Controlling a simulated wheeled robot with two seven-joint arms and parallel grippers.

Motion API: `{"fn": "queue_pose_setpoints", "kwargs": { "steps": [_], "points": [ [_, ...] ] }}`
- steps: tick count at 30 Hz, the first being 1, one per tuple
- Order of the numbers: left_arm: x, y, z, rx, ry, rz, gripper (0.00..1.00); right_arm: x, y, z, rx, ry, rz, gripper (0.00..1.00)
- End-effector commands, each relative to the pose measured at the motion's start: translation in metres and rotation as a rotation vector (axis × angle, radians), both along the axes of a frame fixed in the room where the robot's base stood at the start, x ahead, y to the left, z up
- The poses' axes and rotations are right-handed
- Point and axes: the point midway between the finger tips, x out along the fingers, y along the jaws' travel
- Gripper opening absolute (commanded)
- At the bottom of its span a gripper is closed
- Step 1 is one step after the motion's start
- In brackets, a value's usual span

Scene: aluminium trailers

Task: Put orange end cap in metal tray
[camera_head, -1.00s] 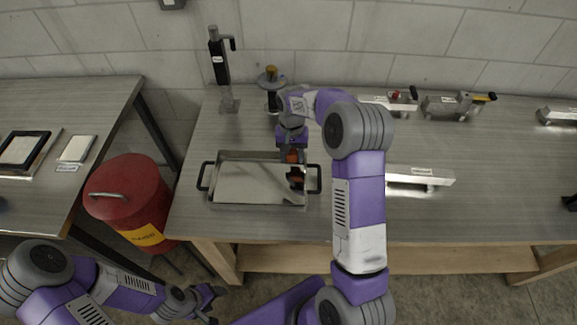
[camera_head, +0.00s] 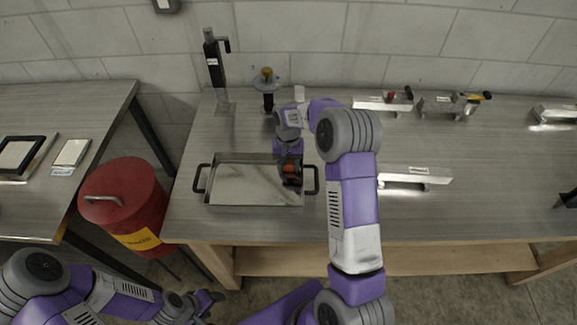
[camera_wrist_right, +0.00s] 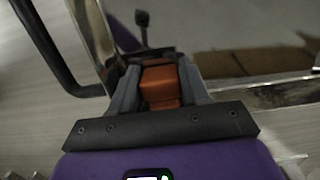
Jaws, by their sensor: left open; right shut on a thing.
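The metal tray (camera_head: 225,182) is a shallow silver tray with two black handles on the workbench. Its wall also shows in the right wrist view (camera_wrist_right: 92,28). My right gripper (camera_head: 291,178) is at the tray's right end, pointing down. It is shut on the orange end cap (camera_wrist_right: 160,82), which sits between its two grey fingers; the cap also shows as an orange patch in the head view (camera_head: 290,168). I cannot tell whether the cap touches the tray floor. My left gripper (camera_head: 212,301) is open and empty, low in front of the bench, far from the tray.
A black clamp stand (camera_head: 216,75) and a second post (camera_head: 267,88) stand behind the tray. Aluminium pieces (camera_head: 415,178) lie to the right. A red bin (camera_head: 124,205) stands left of the bench. The bench between tray and back fixtures is mostly clear.

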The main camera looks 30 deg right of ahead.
Motion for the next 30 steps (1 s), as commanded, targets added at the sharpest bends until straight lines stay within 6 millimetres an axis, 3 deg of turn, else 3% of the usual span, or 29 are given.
{"fn": "queue_pose_setpoints", "kwargs": {
  "steps": [1, 2, 3, 7, 14, 24, 30],
  "points": [
    [0.000, 0.000, -0.002, 0.000, 0.000, 0.000, 0.61, -0.006, 0.002, -0.013, 0.005, 0.022, -0.001, 0.12],
    [0.000, 0.000, -0.002, 0.000, 0.000, 0.000, 0.61, -0.006, 0.002, -0.013, 0.005, 0.023, -0.001, 0.12],
    [0.000, 0.000, -0.002, 0.000, 0.000, 0.000, 0.61, -0.006, 0.002, -0.013, 0.005, 0.023, -0.002, 0.50],
    [0.000, 0.000, -0.002, 0.000, 0.000, 0.000, 0.61, -0.006, 0.001, -0.014, 0.005, 0.023, -0.003, 0.70],
    [0.000, 0.000, 0.008, 0.000, 0.000, 0.000, 0.61, -0.007, -0.002, 0.005, 0.002, 0.023, -0.005, 0.72],
    [0.000, 0.000, 0.020, 0.000, 0.000, 0.000, 0.61, 0.004, -0.004, 0.083, 0.002, 0.015, 0.000, 0.72],
    [0.000, 0.000, 0.025, 0.000, 0.000, 0.000, 0.61, 0.008, -0.005, 0.113, 0.003, 0.015, 0.000, 0.72]
  ]
}}
